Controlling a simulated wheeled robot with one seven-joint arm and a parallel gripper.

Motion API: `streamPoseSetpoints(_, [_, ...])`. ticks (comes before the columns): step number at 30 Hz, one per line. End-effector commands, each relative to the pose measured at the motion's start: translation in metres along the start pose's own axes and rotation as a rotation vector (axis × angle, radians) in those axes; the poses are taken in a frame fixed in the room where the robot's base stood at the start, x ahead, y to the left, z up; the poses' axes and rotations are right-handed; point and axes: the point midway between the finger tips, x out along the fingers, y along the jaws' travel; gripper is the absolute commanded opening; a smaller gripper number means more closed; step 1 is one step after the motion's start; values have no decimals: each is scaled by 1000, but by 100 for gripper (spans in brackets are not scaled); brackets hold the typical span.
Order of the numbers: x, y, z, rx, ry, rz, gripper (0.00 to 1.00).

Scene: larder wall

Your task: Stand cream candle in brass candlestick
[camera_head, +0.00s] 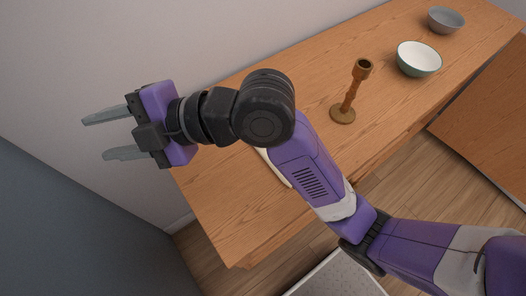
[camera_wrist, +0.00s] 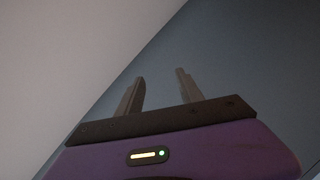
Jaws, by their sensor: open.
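The brass candlestick (camera_head: 350,95) stands upright on the wooden counter, with a round base and an open, empty cup on top. A thin cream strip, likely the cream candle (camera_head: 279,174), lies on the counter, mostly hidden behind my purple arm. My gripper (camera_head: 95,139) is open and empty, off the counter's left end and far from both, with its fingers pointing left. In the wrist view my gripper (camera_wrist: 160,76) shows two parted fingers with only plain wall surfaces beyond them.
A white bowl with a green outside (camera_head: 419,59) stands right of the candlestick. A grey bowl (camera_head: 446,20) stands farther back at the right. The counter's left front part (camera_head: 225,215) is bare. A wall runs along the counter's back, and a dark grey surface (camera_head: 60,230) fills the lower left.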

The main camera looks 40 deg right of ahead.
Motion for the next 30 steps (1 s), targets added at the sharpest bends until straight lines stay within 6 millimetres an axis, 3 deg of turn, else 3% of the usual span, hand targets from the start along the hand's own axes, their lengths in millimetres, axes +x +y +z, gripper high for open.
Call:
streamPoseSetpoints(5, [-19,-30,19,-392,-14,-329,44])
streamPoseSetpoints(8, [-44,-53,43,-588,-18,-543,44])
streamPoseSetpoints(15, [-138,-93,113,-911,8,-1060,44])
streamPoseSetpoints(21, [-197,-102,143,-998,52,-1316,44])
streamPoseSetpoints(25, [-208,-106,150,-1009,66,-1369,44])
streamPoseSetpoints(30, [-204,-121,159,-1009,68,-1371,44])
